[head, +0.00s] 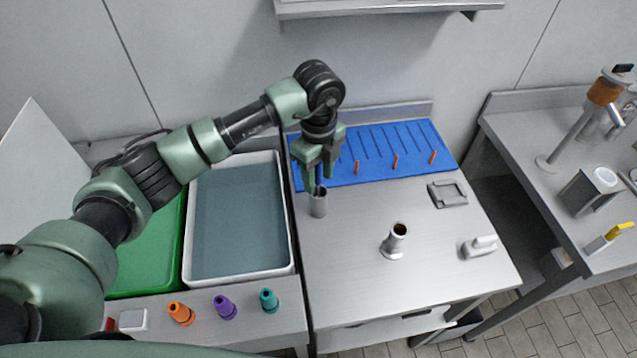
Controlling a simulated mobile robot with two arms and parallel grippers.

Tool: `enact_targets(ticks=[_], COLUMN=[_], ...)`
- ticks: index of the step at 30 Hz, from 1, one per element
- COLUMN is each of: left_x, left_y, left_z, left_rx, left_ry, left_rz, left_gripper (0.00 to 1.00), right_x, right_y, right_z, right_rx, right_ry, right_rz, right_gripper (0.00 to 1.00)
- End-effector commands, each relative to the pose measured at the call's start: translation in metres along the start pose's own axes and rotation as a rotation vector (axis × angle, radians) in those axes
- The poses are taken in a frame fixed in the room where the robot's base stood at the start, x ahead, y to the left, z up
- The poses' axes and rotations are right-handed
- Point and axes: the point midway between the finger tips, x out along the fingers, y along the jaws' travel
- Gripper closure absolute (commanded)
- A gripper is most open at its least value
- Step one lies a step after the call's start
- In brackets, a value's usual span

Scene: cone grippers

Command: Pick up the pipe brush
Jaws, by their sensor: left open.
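My left gripper (318,182) points down over the left part of the steel table, fingers apart, just above a small metal cup (318,205). Something dark shows at the cup's mouth between the fingertips; it may be the pipe brush, but the fingers hide most of it and I cannot tell. The fingertips are at about the height of the rim; whether they touch it is unclear. No other thing in view is clearly a pipe brush. My right gripper is not in view.
A blue ribbed mat (400,140) with orange pegs lies behind. A metal cylinder (393,242), a white-handled block (480,246) and a grey tray (447,194) stand to the right. A water-filled basin (289,235) is at left. Coloured nozzles (225,307) line the front.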

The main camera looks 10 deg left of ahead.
Motion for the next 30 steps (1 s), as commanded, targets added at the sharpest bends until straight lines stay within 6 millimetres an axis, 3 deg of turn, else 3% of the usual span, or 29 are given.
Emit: enact_targets(ticks=[8,13,25,30], left_x=[0.006,0.006,0.003,-0.009], left_y=[0.000,0.000,0.000,-0.001], left_z=[0.000,0.000,0.000,0.000], left_rx=[0.002,0.001,0.001,0.000], left_ry=[0.000,0.000,0.000,0.000], left_rz=[-0.002,-0.001,-0.002,-0.005], left_gripper=[0.58,1.00,1.00,1.00], right_x=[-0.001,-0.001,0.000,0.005], right_y=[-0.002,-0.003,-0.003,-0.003], right_z=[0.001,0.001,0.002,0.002], right_rx=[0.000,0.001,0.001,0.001], right_ry=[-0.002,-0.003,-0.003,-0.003], right_rz=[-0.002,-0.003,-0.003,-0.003], right_gripper=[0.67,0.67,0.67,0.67])
